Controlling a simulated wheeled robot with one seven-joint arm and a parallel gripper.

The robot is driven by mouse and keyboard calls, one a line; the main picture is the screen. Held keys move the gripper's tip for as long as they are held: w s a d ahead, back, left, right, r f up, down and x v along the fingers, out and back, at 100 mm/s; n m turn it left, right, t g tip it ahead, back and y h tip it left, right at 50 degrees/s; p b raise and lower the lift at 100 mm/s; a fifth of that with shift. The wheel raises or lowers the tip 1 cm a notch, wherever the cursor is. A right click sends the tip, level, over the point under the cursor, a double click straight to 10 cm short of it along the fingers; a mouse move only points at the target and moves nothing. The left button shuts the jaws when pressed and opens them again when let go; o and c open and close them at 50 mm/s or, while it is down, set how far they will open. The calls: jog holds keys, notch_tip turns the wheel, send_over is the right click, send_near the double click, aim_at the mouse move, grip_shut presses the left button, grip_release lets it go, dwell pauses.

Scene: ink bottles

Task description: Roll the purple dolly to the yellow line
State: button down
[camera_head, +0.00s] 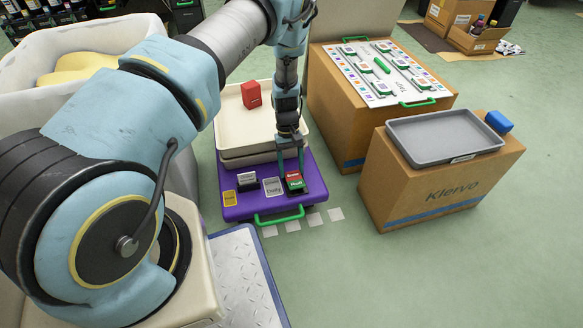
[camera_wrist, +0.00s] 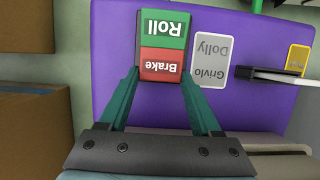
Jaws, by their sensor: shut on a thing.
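The purple dolly (camera_head: 312,183) stands on the green floor with a green handle (camera_head: 279,215) at its near edge; its purple deck (camera_wrist: 225,115) fills much of the wrist view. On the deck is a two-part block, a red half marked Brake (camera_wrist: 160,64) and a green half marked Roll (camera_wrist: 162,28). My gripper (camera_head: 291,172) reaches down to this block. In the wrist view my gripper (camera_wrist: 160,75) has its two fingers against both sides of the red half, shut on the block. No yellow line shows on the floor.
Stacked cream trays (camera_head: 230,140) with a red container (camera_head: 251,95) sit on the dolly. White floor squares (camera_head: 336,214) lie before it. Cardboard boxes (camera_head: 435,190) stand right, one bearing a grey tray (camera_head: 440,135). A metal plate (camera_head: 245,275) lies near. Floor at lower right is clear.

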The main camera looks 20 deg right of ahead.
jog(key=shift+w+d+r+t, duration=0.1)
jog(key=shift+w+r+t, duration=0.05)
jog(key=shift+w, duration=0.55)
jog(key=shift+w+d+r+t, duration=0.1)
jog(key=shift+w+r+t, duration=0.05)
jog(key=shift+w, duration=0.55)
jog(key=shift+c, duration=0.4)
grip_release()
jog(key=shift+s+a, duration=0.2)
jog(key=shift+s, duration=1.05)
jog(key=shift+s+r+t+p, duration=0.2)
jog(key=shift+t+p, duration=0.1)
jog(key=shift+t, duration=0.1)
jog(key=shift+s+f+t+h+b, duration=0.1)
jog(key=shift+s+t+h+b, duration=0.25)
jog(key=shift+t+b, duration=0.65)
jog(key=a+r+p, duration=0.4)
jog(key=r+p, duration=0.3)
jog(key=r, duration=0.9)
jog(key=a+r+p, duration=0.4)
jog(key=r+p, duration=0.3)
jog(key=r, duration=0.8)
jog(key=shift+w+r, duration=0.35)
jog(key=shift+w, duration=0.05)
